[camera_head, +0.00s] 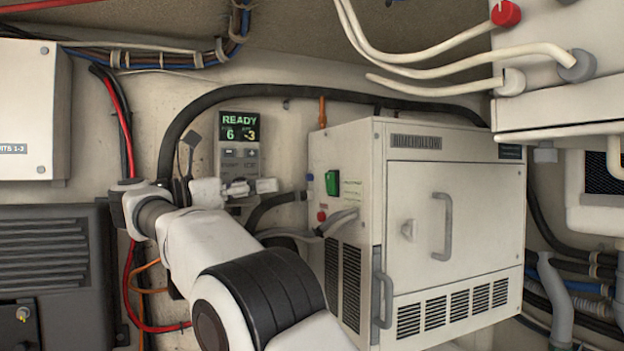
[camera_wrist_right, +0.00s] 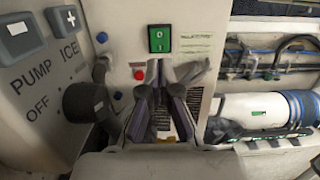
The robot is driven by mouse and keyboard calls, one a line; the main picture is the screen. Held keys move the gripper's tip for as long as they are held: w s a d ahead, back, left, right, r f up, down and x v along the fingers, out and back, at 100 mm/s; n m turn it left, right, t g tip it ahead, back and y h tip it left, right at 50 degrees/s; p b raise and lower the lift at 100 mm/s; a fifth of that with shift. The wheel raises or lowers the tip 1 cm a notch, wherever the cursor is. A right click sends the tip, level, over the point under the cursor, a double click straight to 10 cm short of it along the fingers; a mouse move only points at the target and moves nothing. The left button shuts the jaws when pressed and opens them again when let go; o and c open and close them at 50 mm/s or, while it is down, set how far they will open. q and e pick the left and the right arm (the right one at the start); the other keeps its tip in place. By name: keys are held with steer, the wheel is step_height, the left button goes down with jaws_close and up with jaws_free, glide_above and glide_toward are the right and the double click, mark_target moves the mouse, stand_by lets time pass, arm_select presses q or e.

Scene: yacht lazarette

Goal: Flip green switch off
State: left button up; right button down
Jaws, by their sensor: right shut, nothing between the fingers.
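The green switch (camera_head: 331,183) is a rocker on the left side wall of the white cabinet. It also shows in the wrist view (camera_wrist_right: 159,38), upright in a dark frame with pale marks at top and bottom. Which half is pressed in I cannot tell. My right gripper (camera_head: 268,186) is left of the switch in the head view and points right, toward that wall. In the wrist view its dark fingers (camera_wrist_right: 168,76) are shut and empty, a little below the switch, apparently not touching it. My left gripper is not in view.
A red button (camera_head: 321,216) and a blue one (camera_head: 310,178) sit near the switch. A display panel (camera_head: 239,130) reading READY is behind my gripper. Grey hoses (camera_head: 337,220) enter the cabinet (camera_head: 430,279) below the switch. A black hose (camera_head: 390,97) runs above.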

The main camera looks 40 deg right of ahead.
mark_target(327, 177)
steer(key=p+x, duration=0.2)
steer(key=x, duration=0.7)
steer(key=shift+d, duration=0.35)
steer(key=shift+w+d+f, duration=0.15)
steer(key=shift+d, duration=0.25)
steer(key=shift+a, duration=0.15)
